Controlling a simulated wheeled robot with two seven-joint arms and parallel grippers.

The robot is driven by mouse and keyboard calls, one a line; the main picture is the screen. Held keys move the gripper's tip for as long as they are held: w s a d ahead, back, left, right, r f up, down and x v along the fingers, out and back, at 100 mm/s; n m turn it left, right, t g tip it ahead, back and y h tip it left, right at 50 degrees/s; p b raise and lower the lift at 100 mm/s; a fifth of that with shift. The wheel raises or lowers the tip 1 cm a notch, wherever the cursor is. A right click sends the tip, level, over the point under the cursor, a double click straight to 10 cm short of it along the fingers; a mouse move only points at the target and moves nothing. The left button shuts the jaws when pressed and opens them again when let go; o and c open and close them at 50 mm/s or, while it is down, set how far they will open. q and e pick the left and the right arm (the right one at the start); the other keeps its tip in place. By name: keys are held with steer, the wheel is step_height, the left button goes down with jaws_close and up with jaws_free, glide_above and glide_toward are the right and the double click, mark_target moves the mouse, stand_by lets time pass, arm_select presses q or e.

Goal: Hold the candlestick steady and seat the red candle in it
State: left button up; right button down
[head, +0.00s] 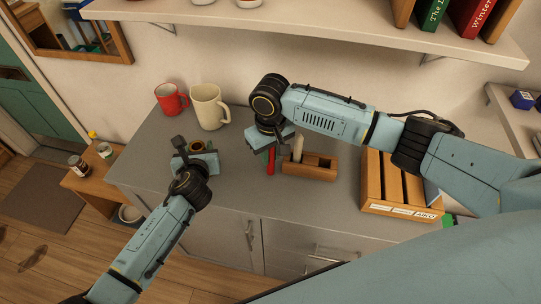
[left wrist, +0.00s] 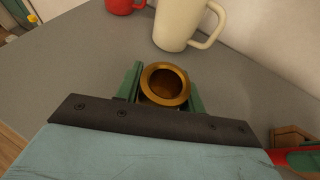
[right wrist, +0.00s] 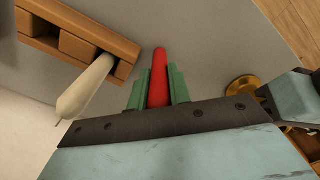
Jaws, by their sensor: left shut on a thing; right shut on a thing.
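The brass candlestick (left wrist: 165,82) stands on the grey counter, its round socket empty and facing up in the left wrist view. My left gripper (left wrist: 165,88) is shut on it, with a green finger on each side; in the head view its rim (head: 196,146) shows beyond the left gripper (head: 198,158). The red candle (right wrist: 158,75) is between the green fingers of my right gripper (right wrist: 155,88), which is shut on it. In the head view the candle (head: 271,160) hangs below the right gripper (head: 272,150), right of the candlestick and apart from it.
A wooden block (head: 312,170) with holes holds a white candle (head: 298,148), just right of the red candle. A cream mug (head: 208,108) and a red mug (head: 171,99) stand behind the candlestick. A wooden slotted rack (head: 400,196) is at the right. Counter between the grippers is clear.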

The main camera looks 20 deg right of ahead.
step_height(320, 180, up, 9)
steer(key=shift+r, duration=0.2)
steer(key=w+a+r, duration=0.4)
steer(key=a, duration=0.5)
steer(key=w+a+r, duration=0.3)
steer(key=w+a, duration=0.1)
steer(key=a, duration=0.4)
step_height(320, 180, down, 9)
steer(key=shift+w+a+f, duration=0.1)
steer(key=shift+f, duration=0.05)
steer(key=shift+f, duration=0.1)
steer(key=c, duration=1.3)
jaws_free()
